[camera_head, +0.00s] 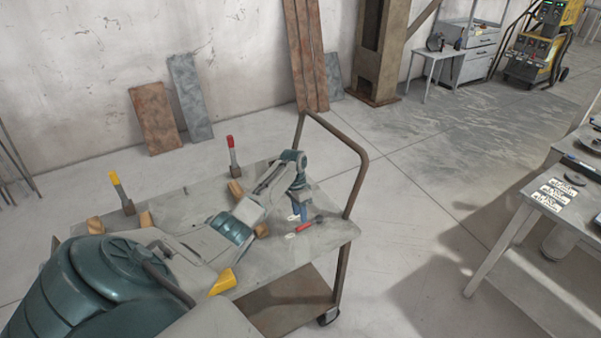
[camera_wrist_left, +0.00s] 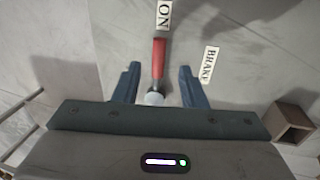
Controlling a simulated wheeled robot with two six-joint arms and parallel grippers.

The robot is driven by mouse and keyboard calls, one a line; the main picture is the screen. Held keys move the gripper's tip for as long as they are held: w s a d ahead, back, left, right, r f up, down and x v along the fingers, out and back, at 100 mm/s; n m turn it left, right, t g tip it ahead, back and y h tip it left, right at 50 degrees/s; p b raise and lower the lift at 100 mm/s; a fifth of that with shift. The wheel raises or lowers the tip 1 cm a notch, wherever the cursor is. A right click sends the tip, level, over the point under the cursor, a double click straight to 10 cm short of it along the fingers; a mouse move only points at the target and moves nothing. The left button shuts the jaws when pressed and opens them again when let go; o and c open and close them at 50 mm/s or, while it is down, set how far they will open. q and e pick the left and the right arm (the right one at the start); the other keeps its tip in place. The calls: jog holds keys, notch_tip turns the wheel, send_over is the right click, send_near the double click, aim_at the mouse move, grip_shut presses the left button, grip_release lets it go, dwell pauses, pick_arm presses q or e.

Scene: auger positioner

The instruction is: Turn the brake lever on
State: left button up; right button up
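The brake lever has a red handle (camera_head: 305,227) and lies low over the cart top near its right end. In the left wrist view its red handle (camera_wrist_left: 158,58) points toward the ON label (camera_wrist_left: 164,14), with a pale round end nearer my gripper. The BRAKE label (camera_wrist_left: 209,64) lies to the right of it. My left gripper (camera_wrist_left: 158,80) is open, its two blue fingers on either side of the lever with gaps visible. In the head view the left gripper (camera_head: 301,212) points down just behind the red handle. My right gripper is not in view.
The metal cart (camera_head: 325,236) has a raised push bar (camera_head: 357,185) close right of my left arm. An upright red-handled lever (camera_head: 231,147) and a yellow-handled lever (camera_head: 118,186) stand on its far side. A yellow piece (camera_head: 222,282) lies near its front. A table stands right.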

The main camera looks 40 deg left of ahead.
pick_arm(q)
notch_tip(320, 180, up, 6)
jog(key=a+b, duration=0.1)
jog(key=shift+w+r, duration=0.15)
jog(key=shift+r, duration=0.05)
jog(key=shift+a, duration=0.1)
dwell(0.3)
